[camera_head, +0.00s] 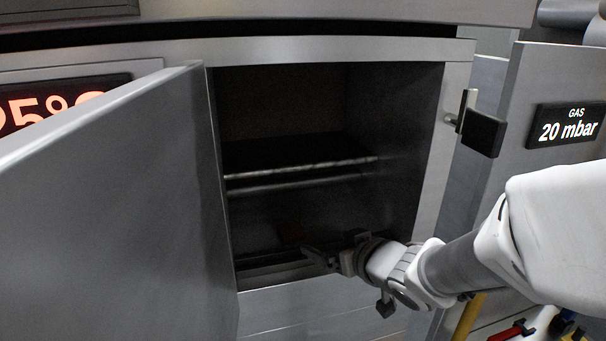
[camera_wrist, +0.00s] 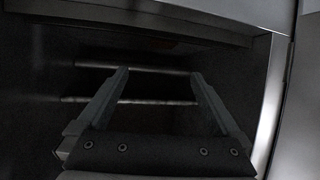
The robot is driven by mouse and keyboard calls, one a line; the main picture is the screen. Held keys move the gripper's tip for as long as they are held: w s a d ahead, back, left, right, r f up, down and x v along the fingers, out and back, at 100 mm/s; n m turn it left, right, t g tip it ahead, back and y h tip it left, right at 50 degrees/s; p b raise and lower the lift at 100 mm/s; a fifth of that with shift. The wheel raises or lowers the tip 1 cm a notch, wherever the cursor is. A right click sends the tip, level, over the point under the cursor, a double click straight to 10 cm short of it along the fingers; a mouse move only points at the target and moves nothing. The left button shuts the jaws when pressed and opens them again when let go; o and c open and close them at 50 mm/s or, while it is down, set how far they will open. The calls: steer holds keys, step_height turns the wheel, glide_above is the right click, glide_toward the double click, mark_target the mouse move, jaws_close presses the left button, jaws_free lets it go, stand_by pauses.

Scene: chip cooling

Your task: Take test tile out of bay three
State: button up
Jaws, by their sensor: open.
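An open bay (camera_head: 290,105) shows in the head view as a dark metal chamber with a shelf (camera_head: 300,172) across its middle. My gripper (camera_head: 318,256) is at the lower front of the opening, below the shelf. In the wrist view my gripper (camera_wrist: 160,74) is open, its two fingers apart with nothing visible between them, pointing into the dark interior. I cannot make out the test tile for certain. No bay number is readable.
The bay's grey door (camera_head: 110,200) stands swung open at the left. A latch block (camera_head: 482,132) sticks out at the right edge of the opening. A panel reading "GAS 20 mbar" (camera_head: 567,125) is further right. The bay's side walls are close around my gripper.

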steer(key=b, duration=0.3)
glide_toward(291, 228)
steer(key=shift+w+a+f, duration=0.25)
steer(key=shift+w+f, duration=0.45)
steer(key=shift+w, duration=0.1)
steer(key=shift+a+b+x, duration=0.2)
steer(key=shift+b+x, duration=0.2)
steer(key=shift+x, duration=2.6)
steer(key=shift+s+r, duration=0.1)
steer(key=c, duration=1.3)
steer(key=shift+c, duration=0.4)
steer(key=shift+r, duration=0.15)
